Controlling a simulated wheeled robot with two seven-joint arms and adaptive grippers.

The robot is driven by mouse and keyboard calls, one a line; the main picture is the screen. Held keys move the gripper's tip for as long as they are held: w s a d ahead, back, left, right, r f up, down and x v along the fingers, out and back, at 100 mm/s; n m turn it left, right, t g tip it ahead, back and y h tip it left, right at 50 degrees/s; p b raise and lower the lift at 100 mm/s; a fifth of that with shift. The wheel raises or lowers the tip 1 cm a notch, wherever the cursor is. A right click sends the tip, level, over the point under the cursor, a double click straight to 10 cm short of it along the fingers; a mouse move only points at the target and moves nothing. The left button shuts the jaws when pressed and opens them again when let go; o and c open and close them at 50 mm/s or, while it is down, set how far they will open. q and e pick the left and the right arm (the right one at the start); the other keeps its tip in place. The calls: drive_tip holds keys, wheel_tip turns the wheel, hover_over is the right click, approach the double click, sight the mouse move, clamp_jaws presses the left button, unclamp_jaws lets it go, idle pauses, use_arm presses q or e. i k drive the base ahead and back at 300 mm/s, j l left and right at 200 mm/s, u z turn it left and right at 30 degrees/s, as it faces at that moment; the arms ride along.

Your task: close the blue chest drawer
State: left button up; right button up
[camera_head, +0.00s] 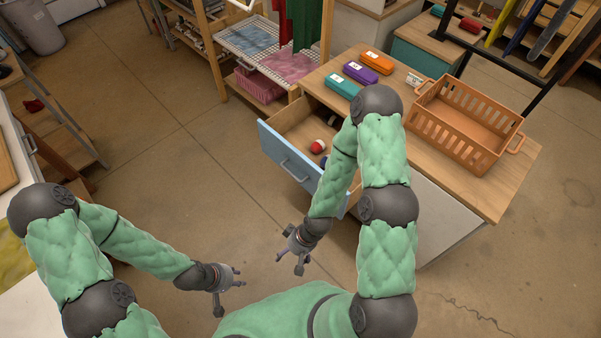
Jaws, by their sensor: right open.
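The blue-fronted chest drawer (279,158) is pulled out from the wooden chest (482,188) at the picture's centre. Its grey bar handle (296,171) faces the lower left. A red and white round item (318,146) and a darker item lie inside it. My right arm crosses over the right end of the drawer and hides part of it. My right gripper (290,254) is open and empty, below and in front of the drawer front, apart from it. My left gripper (230,292) is at the lower left, its fingers spread and empty, farther from the drawer.
On the chest top stand an orange slatted basket (465,125) and teal (342,86), purple (360,73) and orange (376,61) cases. A drying rack (262,45) stands behind. The floor left of the drawer is clear. A counter edge lies at far left.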

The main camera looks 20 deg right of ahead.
sight(287, 137)
drive_tip(key=z, duration=0.55)
drive_tip(key=i+z, duration=0.2)
drive_tip(key=i, duration=0.35)
drive_tip(key=k+l+z, duration=0.15)
drive_tip(key=l+z, duration=0.2)
drive_tip(key=k+l+z, duration=0.1)
drive_tip(key=l+z, duration=0.15)
drive_tip(key=z, duration=0.15)
